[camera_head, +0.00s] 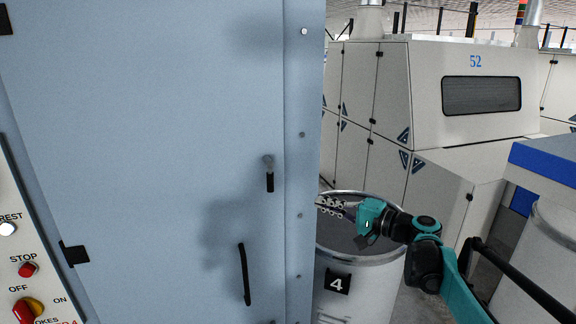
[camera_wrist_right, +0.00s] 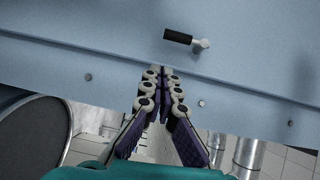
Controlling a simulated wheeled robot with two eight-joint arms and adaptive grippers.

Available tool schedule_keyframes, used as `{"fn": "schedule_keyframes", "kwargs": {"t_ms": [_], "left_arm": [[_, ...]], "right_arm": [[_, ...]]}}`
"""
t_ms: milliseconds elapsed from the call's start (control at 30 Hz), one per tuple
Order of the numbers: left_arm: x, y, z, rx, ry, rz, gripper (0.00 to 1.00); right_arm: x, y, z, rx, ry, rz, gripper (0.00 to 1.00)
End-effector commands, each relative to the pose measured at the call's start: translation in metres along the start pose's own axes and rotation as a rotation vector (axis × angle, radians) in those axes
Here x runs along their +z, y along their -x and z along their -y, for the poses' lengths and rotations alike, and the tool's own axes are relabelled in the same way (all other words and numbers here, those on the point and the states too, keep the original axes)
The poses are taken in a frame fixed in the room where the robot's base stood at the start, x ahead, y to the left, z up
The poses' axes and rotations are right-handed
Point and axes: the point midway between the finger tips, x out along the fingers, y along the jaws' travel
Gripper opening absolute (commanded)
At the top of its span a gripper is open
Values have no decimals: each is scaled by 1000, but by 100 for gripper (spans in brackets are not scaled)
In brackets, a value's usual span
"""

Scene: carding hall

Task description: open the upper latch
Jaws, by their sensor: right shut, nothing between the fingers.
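The upper latch (camera_head: 269,174) is on the blue-grey cabinet door (camera_head: 150,130), near its right edge. It has a grey pivot on top and a black grip pointing straight down. In the right wrist view the latch (camera_wrist_right: 185,39) shows beyond the fingertips, apart from them. My right gripper (camera_head: 318,203) is shut and empty, to the right of and a little below the latch, by the cabinet's edge. Its closed fingers also show in the right wrist view (camera_wrist_right: 160,72), pointing toward the cabinet. My left gripper is not in view.
A black door handle (camera_head: 244,274) is below the latch. A control panel (camera_head: 22,245) with buttons is at the left. A white can marked 4 (camera_head: 380,299) stands under my right gripper. A white machine marked 52 (camera_head: 455,120) is behind.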

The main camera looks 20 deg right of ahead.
Motion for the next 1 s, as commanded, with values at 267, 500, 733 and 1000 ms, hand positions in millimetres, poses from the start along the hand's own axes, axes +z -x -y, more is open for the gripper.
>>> {"fn": "schedule_keyframes", "kwargs": {"t_ms": [267, 500, 733, 1000], "left_arm": [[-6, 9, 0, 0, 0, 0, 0], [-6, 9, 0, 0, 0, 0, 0], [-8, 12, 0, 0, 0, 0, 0], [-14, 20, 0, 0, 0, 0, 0]], "right_arm": [[-17, 7, 21, -56, -21, -11, 0], [-17, 6, 20, -54, -20, -11, 0], [-16, -15, 22, -54, -20, -8, 0], [-16, -72, 26, -53, -20, -7, 0]]}}
